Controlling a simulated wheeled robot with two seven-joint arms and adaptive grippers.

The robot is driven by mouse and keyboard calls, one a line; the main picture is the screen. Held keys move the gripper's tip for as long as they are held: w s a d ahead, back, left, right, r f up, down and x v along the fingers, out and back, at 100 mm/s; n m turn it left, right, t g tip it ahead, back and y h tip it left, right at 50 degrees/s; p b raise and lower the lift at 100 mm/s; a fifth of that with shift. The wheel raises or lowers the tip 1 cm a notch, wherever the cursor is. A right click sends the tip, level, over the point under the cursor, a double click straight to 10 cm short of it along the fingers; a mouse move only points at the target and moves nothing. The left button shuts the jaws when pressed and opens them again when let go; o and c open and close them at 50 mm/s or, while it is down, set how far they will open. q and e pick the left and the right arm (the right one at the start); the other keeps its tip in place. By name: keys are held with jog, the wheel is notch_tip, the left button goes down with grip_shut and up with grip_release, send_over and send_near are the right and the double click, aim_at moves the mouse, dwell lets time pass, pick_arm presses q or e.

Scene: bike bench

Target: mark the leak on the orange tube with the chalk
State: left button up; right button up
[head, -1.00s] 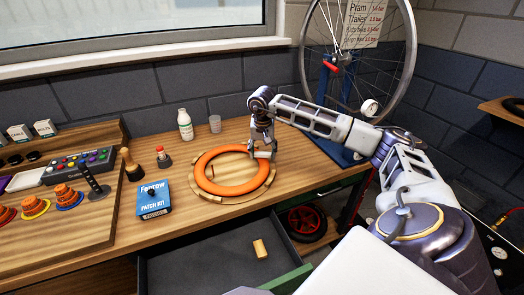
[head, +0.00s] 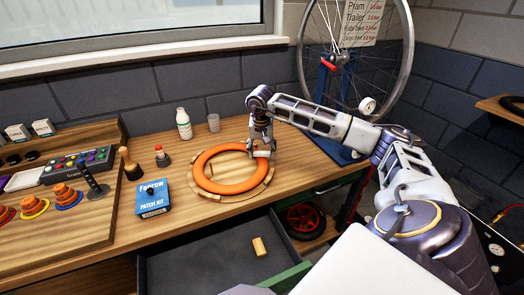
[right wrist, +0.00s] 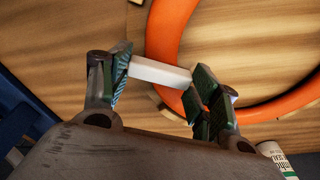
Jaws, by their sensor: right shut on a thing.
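The orange tube (head: 205,183) lies flat as a ring on the bench, with short wooden blocks around its outer edge; part of it also shows in the right wrist view (right wrist: 166,28). My right gripper (head: 261,148) is at the tube's back right side. It is shut on the white chalk (right wrist: 160,72), which lies crosswise between its fingers, over or close to the tube's edge. I cannot tell whether the chalk touches the tube. No leak or chalk mark can be made out on the tube. My left gripper is not in view.
A blue patch kit box (head: 153,198) stands left of the tube. An open drawer (head: 205,262) with a wooden block (head: 259,247) is below the front edge. A wheel (head: 358,50) stands at the back right.

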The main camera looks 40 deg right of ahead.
jog(key=shift+w+d, duration=0.2)
jog(key=shift+w, duration=0.3)
jog(key=shift+w+d+p, duration=0.2)
jog(key=shift+w+p, duration=0.1)
jog(key=shift+w, duration=0.2)
jog(key=shift+r, duration=0.1)
notch_tip(320, 180, up, 7)
jog(key=p, duration=0.5)
dwell(0.8)
